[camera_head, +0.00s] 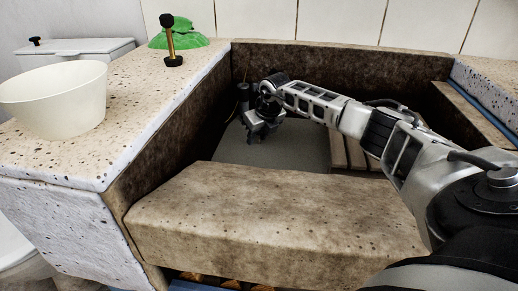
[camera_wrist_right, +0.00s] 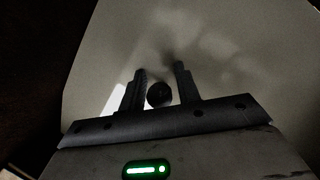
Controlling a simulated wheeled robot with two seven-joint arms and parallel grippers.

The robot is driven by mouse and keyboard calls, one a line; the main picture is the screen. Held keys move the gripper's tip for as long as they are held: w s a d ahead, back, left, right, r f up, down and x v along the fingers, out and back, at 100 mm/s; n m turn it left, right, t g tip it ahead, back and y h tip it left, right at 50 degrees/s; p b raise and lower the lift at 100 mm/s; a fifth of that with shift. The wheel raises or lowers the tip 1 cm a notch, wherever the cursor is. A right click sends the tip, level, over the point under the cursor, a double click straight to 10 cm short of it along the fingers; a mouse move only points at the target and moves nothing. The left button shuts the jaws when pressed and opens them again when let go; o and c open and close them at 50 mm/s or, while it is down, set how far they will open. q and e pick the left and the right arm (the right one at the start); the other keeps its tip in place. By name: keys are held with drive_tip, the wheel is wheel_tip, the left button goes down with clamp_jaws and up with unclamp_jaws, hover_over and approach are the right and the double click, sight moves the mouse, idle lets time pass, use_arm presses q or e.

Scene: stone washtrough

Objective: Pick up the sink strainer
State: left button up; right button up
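My right gripper (camera_head: 261,132) reaches down into the stone trough, close to the grey basin floor (camera_head: 290,150). In the right wrist view the gripper (camera_wrist_right: 160,72) is open, its two dark fingers apart over the pale floor. A small dark round thing (camera_wrist_right: 159,94), seemingly the sink strainer, lies between the fingers, near their bases in the picture. There is a gap to the finger on its right; whether it touches the left one I cannot tell. In the head view the gripper and arm hide it. My left gripper is not in view.
A dark upright object (camera_head: 242,92) stands just left of my right wrist in the trough. The stone front wall (camera_head: 270,205) and slatted wood (camera_head: 350,155) border the basin. A white bowl (camera_head: 55,98), green cloth-like item (camera_head: 182,38) and black-ended stick (camera_head: 170,40) sit on the left ledge.

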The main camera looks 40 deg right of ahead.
clamp_jaws()
drive_tip(key=shift+r, duration=0.15)
